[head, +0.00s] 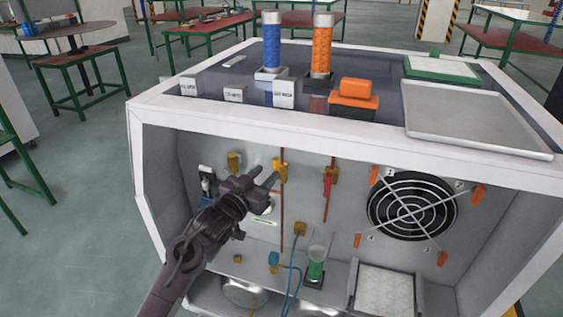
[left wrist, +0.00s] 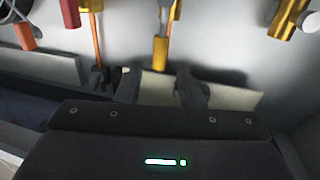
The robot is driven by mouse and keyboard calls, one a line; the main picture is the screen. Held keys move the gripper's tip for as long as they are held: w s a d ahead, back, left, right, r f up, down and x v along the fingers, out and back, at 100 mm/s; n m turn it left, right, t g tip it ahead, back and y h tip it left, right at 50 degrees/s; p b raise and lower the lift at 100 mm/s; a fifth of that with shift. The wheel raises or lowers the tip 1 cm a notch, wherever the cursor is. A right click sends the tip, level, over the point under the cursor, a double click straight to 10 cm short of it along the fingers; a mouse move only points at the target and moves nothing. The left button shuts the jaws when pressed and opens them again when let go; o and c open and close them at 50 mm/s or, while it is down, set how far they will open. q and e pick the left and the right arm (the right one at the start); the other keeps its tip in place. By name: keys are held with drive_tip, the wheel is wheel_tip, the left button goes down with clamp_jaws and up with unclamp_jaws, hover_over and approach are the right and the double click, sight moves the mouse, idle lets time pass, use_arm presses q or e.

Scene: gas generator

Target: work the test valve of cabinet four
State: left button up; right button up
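The open-fronted cabinet (head: 142,165) has several valves on its back panel. A yellow valve (head: 281,172) sits on a thin copper pipe, and a yellow fitting shows in the left wrist view (left wrist: 160,52). A red-handled valve (head: 329,183) is to its right, and a small yellow fitting (head: 234,162) to its left. I cannot tell which is the test valve of cabinet four. My left gripper (head: 264,176) is inside the cabinet, fingers apart and empty, close to the yellow valve. Contact is unclear. The fingers also show apart in the left wrist view (left wrist: 160,88). My right gripper is out of view.
A round fan grille (head: 411,206) is at the cabinet's right. A green-filled beaker (head: 316,265) and blue tubing (head: 293,283) are low in front. Blue (head: 271,42) and orange (head: 321,45) cylinders and a metal tray (head: 465,118) are on top.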

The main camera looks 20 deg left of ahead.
sight(274, 166)
use_arm(q)
drive_tip(key=x, duration=0.6)
drive_tip(key=shift+f, duration=0.1)
clamp_jaws()
